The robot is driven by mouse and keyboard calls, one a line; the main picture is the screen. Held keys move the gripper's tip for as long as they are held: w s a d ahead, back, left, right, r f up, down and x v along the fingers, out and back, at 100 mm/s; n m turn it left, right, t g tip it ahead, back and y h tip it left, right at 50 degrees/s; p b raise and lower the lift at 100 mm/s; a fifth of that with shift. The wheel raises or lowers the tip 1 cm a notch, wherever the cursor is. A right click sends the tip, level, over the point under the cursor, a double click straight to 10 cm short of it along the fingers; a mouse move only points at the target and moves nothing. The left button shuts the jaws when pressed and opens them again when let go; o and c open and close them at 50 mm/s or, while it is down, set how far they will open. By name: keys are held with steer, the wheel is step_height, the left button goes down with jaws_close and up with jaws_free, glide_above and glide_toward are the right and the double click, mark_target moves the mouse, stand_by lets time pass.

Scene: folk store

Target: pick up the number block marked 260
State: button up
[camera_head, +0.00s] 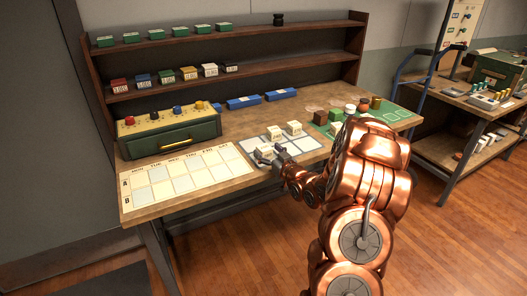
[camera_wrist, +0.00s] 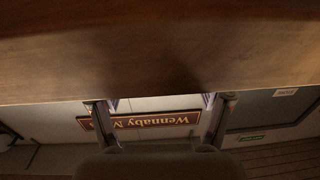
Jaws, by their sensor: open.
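Three pale number blocks are on or near the grey-white grid mat (camera_head: 306,143) on the bench in the head view: a back right block (camera_head: 294,127), a middle block (camera_head: 274,132) and a front left block (camera_head: 266,151). Their printed numbers are too small to read surely, so I cannot tell which is marked 260. My gripper (camera_head: 279,154) is low over the bench, right beside the front left block; I cannot tell whether they touch. In the wrist view my gripper (camera_wrist: 158,106) has its two fingers wide apart, with no block visible between them.
A day chart (camera_head: 185,178) lies at front left, before a green drawer box (camera_head: 172,141) with knobs. Blue trays (camera_head: 243,103) lie behind the mat. A green mat (camera_head: 378,115) with small pots is at right. Shelves (camera_head: 180,85) hold colored blocks. A red sign (camera_wrist: 150,121) appears upside down.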

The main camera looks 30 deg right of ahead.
steer(key=shift+w, duration=1.25)
steer(key=c, duration=1.2)
steer(key=shift+c, duration=0.2)
